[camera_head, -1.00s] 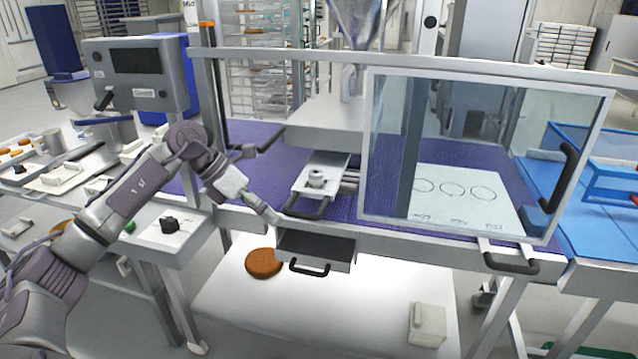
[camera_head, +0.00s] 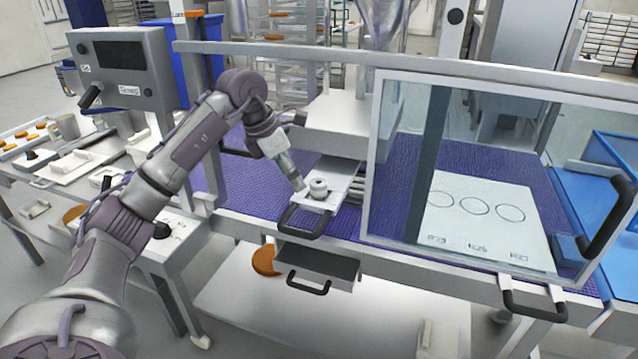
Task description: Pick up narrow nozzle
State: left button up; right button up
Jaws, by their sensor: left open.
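A small pale round piece with a raised centre, which looks like the nozzle (camera_head: 318,188), sits on a light metal slide plate (camera_head: 338,176) that sticks out at the front of the machine. Whether it is the narrow one I cannot tell at this size. My left gripper (camera_head: 302,190) is just left of the nozzle, pointing down and to the right towards it. Its fingers are open and small in view; I see nothing held in them. My right gripper is not in view.
A black handle (camera_head: 305,222) hangs at the front of the slide plate. Below is an open drawer (camera_head: 318,262). A clear guard door (camera_head: 480,170) stands to the right, over a white sheet with printed circles (camera_head: 487,215). A control panel (camera_head: 122,65) stands at the left.

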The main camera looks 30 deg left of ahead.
aim_at(317, 182)
pick_arm(q)
jog(key=w+d, duration=0.1)
jog(key=w, duration=0.2)
jog(key=shift+w+d+p, duration=0.1)
jog(key=shift+d+p, duration=0.2)
jog(key=shift+d, duration=0.1)
jog(key=shift+w+d, duration=0.35)
jog(key=shift+w, duration=0.05)
jog(key=p+x, duration=0.1)
jog(key=x, duration=0.3)
jog(key=shift+f, duration=0.1)
jog(key=shift+w+f, duration=0.15)
jog(key=shift+f, duration=0.3)
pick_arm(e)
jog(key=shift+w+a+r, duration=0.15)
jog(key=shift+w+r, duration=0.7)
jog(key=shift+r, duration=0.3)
pick_arm(q)
jog(key=c, duration=1.3)
